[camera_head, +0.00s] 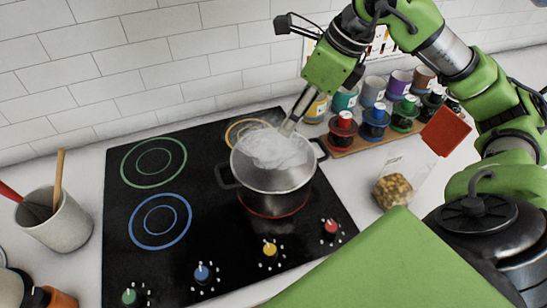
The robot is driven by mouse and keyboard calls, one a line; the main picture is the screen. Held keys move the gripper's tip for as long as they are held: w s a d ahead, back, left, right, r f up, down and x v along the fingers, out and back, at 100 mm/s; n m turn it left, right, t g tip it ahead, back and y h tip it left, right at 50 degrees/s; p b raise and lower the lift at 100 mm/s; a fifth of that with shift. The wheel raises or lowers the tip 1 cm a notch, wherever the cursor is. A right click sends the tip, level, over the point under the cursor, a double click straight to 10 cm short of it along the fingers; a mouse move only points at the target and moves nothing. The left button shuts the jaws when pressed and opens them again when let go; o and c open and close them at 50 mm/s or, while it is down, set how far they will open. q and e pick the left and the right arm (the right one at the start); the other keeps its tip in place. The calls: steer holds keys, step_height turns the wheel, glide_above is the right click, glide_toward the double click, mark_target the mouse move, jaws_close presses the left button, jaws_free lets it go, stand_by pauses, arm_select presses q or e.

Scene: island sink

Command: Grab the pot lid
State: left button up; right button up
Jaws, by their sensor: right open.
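A steel pot (268,180) with dark side handles stands on the front right burner of the black cooktop. A whitish, cloudy, see-through patch (272,148) covers the far part of its mouth; I cannot tell whether it is steam or a glass lid. I cannot make out a separate pot lid for sure. My right gripper (289,126) reaches down from above at the pot's far rim, its fingers open. I cannot tell whether the fingertips touch the pot or the cloudy patch. My left gripper is not in view.
A utensil crock (60,222) stands left of the black cooktop (190,270). Right of the pot are a rack of colored-capped jars (375,122), a row of cups (372,91) and a clear container with yellowish food (393,190). A tiled wall closes the back.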

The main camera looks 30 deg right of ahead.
glide_above(275, 145)
steer(key=s+d, duration=0.1)
steer(key=s, duration=0.1)
step_height(275, 145, down, 5)
steer(key=shift+d+r, duration=0.1)
steer(key=shift+w+f+p, duration=0.15)
steer(key=shift+f+p, duration=0.35)
steer(key=shift+p, duration=0.05)
steer(key=x, duration=0.1)
steer(key=p+x, duration=0.1)
steer(key=x, duration=0.1)
steer(key=shift+a+f, duration=0.2)
steer(key=shift+a, duration=0.05)
steer(key=shift+w+f, duration=0.2)
steer(key=shift+f, duration=0.2)
jaws_close()
